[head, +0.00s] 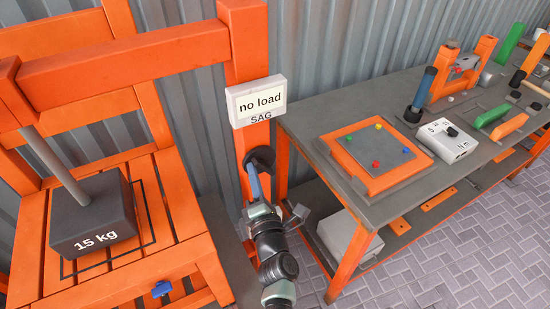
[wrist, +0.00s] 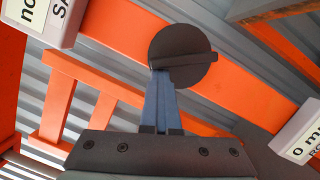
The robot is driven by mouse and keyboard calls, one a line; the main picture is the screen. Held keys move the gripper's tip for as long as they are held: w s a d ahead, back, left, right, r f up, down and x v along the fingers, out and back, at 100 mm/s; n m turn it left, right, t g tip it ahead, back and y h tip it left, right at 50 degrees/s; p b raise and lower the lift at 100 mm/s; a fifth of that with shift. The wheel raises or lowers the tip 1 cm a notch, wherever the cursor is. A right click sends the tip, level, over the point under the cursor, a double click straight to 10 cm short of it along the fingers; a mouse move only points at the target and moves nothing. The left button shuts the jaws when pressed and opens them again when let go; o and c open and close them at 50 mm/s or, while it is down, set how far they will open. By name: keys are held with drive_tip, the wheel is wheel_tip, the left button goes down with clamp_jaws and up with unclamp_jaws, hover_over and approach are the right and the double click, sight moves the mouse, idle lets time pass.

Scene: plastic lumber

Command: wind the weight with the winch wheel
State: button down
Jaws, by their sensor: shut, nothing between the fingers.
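The winch wheel (head: 262,157) is a dark disc on the orange post below the sign. It shows in the wrist view as a disc with a raised bar across it (wrist: 183,50). My gripper (head: 252,170) is at the wheel, its blue fingers shut together and empty. In the wrist view the fingertips (wrist: 161,73) overlap the wheel's lower left edge, near one end of the bar; I cannot tell whether they touch. The weight (head: 92,212), a dark block marked 15 kg, sits on orange slats with a grey rod rising from it.
A sign (head: 258,101) reading "no load" and "SAG" is fixed on the post above the wheel. A workbench (head: 330,115) at right carries an orange board (head: 372,158), a grey box (head: 447,140) and other parts. A second label (wrist: 298,132) shows at right in the wrist view.

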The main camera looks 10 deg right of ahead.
drive_tip(key=shift+w+d+r+m+g+h+p, duration=0.15)
drive_tip(key=shift+d+r+m+p, duration=0.25)
drive_tip(key=shift+m+p, duration=0.8)
drive_tip(key=shift+s+d+r+m+g+h+p, duration=0.15)
drive_tip(key=shift+d+r+m+g+p, duration=0.15)
drive_tip(key=shift+m+p, duration=0.9)
drive_tip(key=shift+w+d+r+n+p, duration=0.2)
drive_tip(key=shift+r+n+p, duration=0.15)
drive_tip(key=shift+p, duration=0.65)
idle(0.5)
